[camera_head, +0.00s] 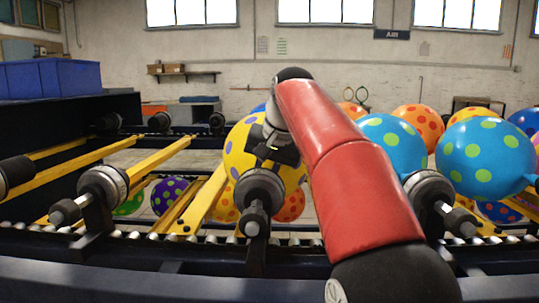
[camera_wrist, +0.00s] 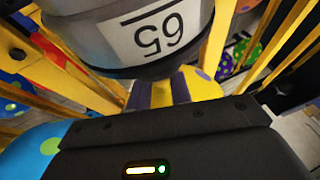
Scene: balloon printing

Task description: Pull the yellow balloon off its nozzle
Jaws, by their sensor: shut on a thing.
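The yellow balloon (camera_head: 238,147) with purple dots is in the middle of the head view, behind a dark grey nozzle (camera_head: 259,188) on the front rail. My gripper (camera_head: 272,152) is at the balloon's near side, just above and behind the nozzle, and covers part of it. In the wrist view, the nozzle's grey body (camera_wrist: 120,45) with an upside-down "65" label fills the top. A yellow and purple part of the balloon (camera_wrist: 202,85) shows just below it, at my gripper (camera_wrist: 163,92). My gripper is shut on the balloon; the fingertips are mostly hidden. I cannot tell whether the neck is still on the nozzle.
Other nozzles stand left (camera_head: 103,186) and right (camera_head: 430,190) on the rail. A blue balloon (camera_head: 484,158) with green dots hangs at the right, near several orange ones. Yellow bars (camera_head: 160,154) run behind the rail. Blue bins (camera_head: 40,78) stand at the left.

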